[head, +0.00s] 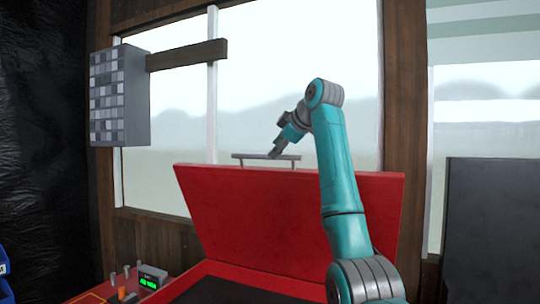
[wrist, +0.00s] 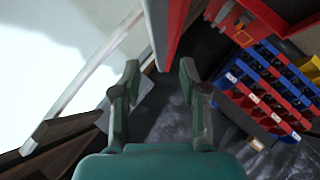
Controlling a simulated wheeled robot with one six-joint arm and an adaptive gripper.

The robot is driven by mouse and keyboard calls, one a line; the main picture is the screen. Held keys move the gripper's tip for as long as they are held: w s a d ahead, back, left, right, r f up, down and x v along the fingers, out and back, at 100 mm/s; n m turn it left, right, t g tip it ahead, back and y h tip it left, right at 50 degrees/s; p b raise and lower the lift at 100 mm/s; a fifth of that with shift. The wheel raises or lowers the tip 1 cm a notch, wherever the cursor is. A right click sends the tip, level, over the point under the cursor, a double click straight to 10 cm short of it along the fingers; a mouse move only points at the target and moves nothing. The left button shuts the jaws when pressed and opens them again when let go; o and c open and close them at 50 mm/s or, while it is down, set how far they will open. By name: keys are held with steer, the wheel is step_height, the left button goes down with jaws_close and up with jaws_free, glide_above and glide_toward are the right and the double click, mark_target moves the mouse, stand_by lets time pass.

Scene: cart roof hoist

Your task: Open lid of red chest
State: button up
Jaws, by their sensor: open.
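The red chest's lid (head: 280,215) stands raised and tilted back, and its red inner face shows in the head view. A grey bar handle (head: 246,156) sits along its top edge. My gripper (head: 277,149) is at the handle, its fingers overlapping the bar in the picture; contact is unclear. In the wrist view my gripper (wrist: 160,68) has its fingers apart, with the edge of the red lid (wrist: 172,35) just beyond them. The dark chest interior (head: 225,291) shows below the lid, partly behind my arm.
A window stands behind the lid. A grey cabinet of small drawers (head: 120,95) hangs at left, beside a wooden beam (head: 187,55). A small device with a green display (head: 149,281) is at lower left. Blue and red bins (wrist: 265,90) show in the wrist view.

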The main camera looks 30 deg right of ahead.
steer(key=shift+v, duration=2.65)
